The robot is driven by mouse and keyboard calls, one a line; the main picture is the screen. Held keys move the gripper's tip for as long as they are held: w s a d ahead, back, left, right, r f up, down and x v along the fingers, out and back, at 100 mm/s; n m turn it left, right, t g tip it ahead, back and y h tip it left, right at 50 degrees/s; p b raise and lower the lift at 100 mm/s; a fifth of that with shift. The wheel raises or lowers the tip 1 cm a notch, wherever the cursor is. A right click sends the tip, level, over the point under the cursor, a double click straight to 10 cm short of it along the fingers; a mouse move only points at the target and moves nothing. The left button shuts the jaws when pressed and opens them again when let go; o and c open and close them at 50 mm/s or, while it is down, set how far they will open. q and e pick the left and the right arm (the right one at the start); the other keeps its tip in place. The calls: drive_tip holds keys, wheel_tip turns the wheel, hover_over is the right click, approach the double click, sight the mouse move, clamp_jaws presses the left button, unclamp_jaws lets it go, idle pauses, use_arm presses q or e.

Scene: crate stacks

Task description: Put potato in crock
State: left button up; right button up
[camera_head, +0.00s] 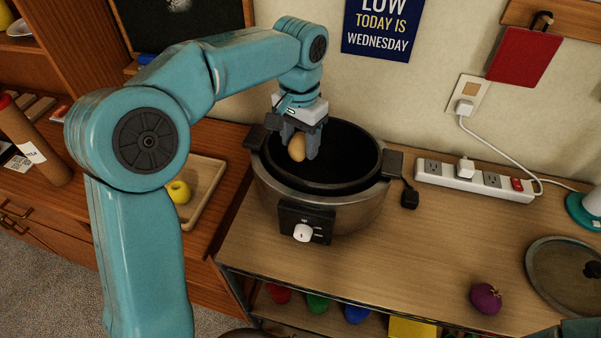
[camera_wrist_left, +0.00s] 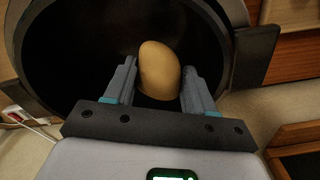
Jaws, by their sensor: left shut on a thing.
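The potato (camera_head: 297,148) is tan and egg-shaped. My left gripper (camera_head: 300,145) is shut on it and holds it over the opening of the crock. The crock (camera_head: 335,208) is a steel slow cooker with a dark inside, standing on the wooden counter without a lid on it. In the left wrist view the potato (camera_wrist_left: 159,70) sits between the two fingers, with the dark inside of the crock (camera_wrist_left: 85,45) behind it. Whether the potato touches the crock cannot be told. My right gripper is not in view.
A round lid (camera_head: 565,275) and a purple onion-like vegetable (camera_head: 486,298) lie on the right of the counter. A white power strip (camera_head: 475,180) is right of the crock. A tray (camera_head: 205,190) with a yellow item is on the left. The counter's middle front is clear.

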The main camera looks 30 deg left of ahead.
sight(300, 157)
use_arm(q)
wheel_tip(300, 157, down, 5)
drive_tip(key=shift+f, duration=2.3)
drive_tip(key=shift+f, duration=0.2)
drive_tip(key=o, duration=1.1)
wheel_tip(300, 157, up, 12)
drive_tip(key=shift+r, duration=0.25)
